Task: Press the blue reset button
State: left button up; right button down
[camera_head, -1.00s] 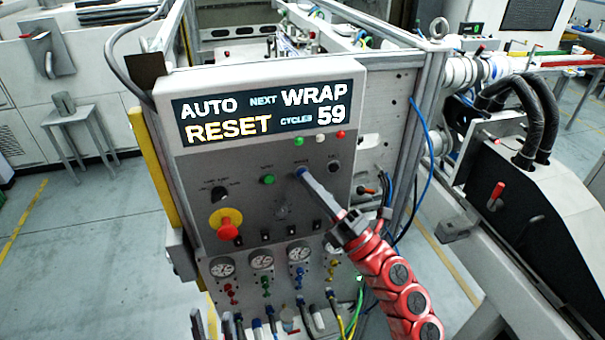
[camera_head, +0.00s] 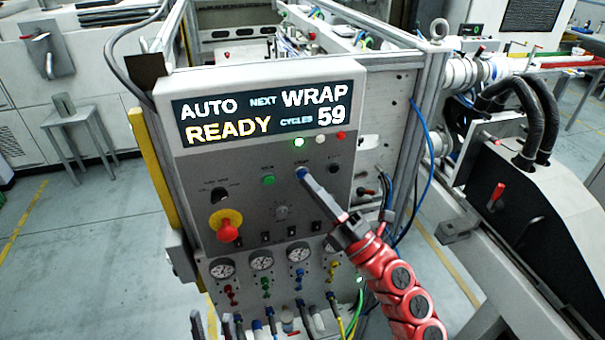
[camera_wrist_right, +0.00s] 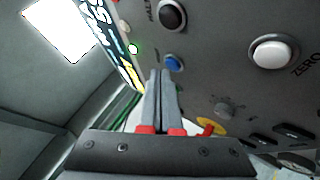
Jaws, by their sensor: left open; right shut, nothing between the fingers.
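The blue reset button (camera_wrist_right: 173,62) shows in the right wrist view on the grey control panel (camera_head: 190,165), just beyond my right fingertips. In the head view those fingertips largely cover it. My right gripper (camera_head: 304,175) is shut and empty, its tips at the button; I cannot tell whether they touch it. The right fingers also show in the wrist view (camera_wrist_right: 161,76). The display (camera_head: 262,113) reads AUTO, NEXT WRAP, READY, CYCLES 59. My left gripper (camera_head: 211,324) shows only as open fingertips at the bottom edge.
A green button (camera_head: 268,180) and a black button (camera_head: 334,168) flank the spot. A red emergency stop (camera_head: 227,231) on a yellow disc sits lower left. Gauges (camera_head: 261,258) and hoses lie under the panel.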

jog(key=shift+s, duration=0.25)
jog(key=s, duration=0.1)
jog(key=s+d, duration=0.1)
jog(key=s, duration=0.2)
jog(key=shift+s+d, duration=0.35)
jog(key=shift+s, duration=0.05)
dwell(0.7)
